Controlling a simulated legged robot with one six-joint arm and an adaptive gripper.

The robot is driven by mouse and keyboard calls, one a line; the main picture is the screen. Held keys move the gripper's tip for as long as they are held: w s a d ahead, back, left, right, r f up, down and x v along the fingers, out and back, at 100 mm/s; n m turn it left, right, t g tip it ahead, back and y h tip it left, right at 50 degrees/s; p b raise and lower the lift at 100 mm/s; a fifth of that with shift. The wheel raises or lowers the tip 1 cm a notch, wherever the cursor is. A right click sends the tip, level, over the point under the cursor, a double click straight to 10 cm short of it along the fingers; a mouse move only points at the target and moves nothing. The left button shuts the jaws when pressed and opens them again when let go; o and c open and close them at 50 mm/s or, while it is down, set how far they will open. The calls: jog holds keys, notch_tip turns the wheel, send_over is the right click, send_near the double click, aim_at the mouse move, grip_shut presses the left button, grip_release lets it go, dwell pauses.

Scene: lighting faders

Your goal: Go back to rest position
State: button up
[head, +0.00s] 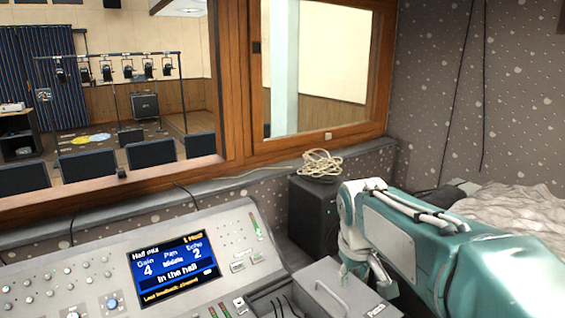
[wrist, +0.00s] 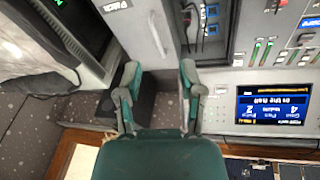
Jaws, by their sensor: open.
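The mixing console (head: 215,228) fills the lower left of the head view, with knobs and faders. Its lit screen (head: 172,270) reads "Hall mix", gain 4, echo 2 and "In the hall"; it also shows upside down at the right of the wrist view (wrist: 274,104). My gripper (wrist: 159,72) is open, its two green fingers apart with nothing between them. It is beside the console, near a grey box with a handle (wrist: 163,33). My teal arm reaches in from the right of the head view and its end is partly hidden there.
A wood-framed window (head: 239,90) looks into a hall with stage lights (head: 107,70). A crumpled pale cover (head: 510,207) lies at the right.

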jog(key=s+f+m+t, duration=0.1)
jog(key=s+m, duration=0.1)
jog(key=s, duration=0.8)
jog(key=s+d+f+m+t+y, duration=0.1)
jog(key=s+m, duration=0.1)
jog(key=s, duration=0.7)
jog(key=shift+s+d+f+t, duration=0.2)
jog(key=shift+s+f+t, duration=0.2)
